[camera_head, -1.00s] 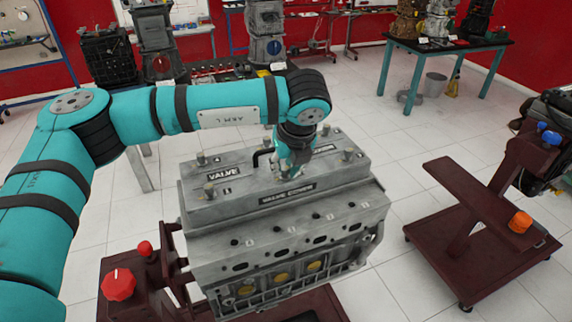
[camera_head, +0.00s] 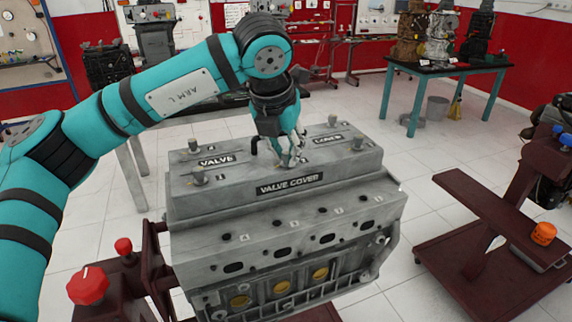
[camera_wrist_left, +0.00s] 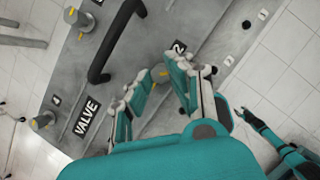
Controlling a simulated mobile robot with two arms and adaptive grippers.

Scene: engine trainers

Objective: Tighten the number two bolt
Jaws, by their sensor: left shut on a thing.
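The number two bolt (camera_wrist_left: 160,74), with a yellow mark on its head, stands in the valve cover beside the "2" label (camera_wrist_left: 178,47) in the left wrist view. My left gripper (camera_head: 290,158) is at the front middle of the grey valve cover (camera_head: 235,198), pointing down. The left wrist view shows its two fingers (camera_wrist_left: 163,85) on either side of the bolt, shut on it. In the head view the gripper hides this bolt. A teal and dark part of mine, perhaps my right gripper (camera_wrist_left: 270,130), shows at the right of the wrist view; its jaws are unclear.
Other bolts stand on the cover, such as the front-left one (camera_head: 198,176) and the right one (camera_head: 357,143). A black handle (camera_wrist_left: 108,40) rises close to the left gripper. The engine stand has a red knob (camera_head: 88,286). Another maroon stand (camera_head: 480,205) is at right.

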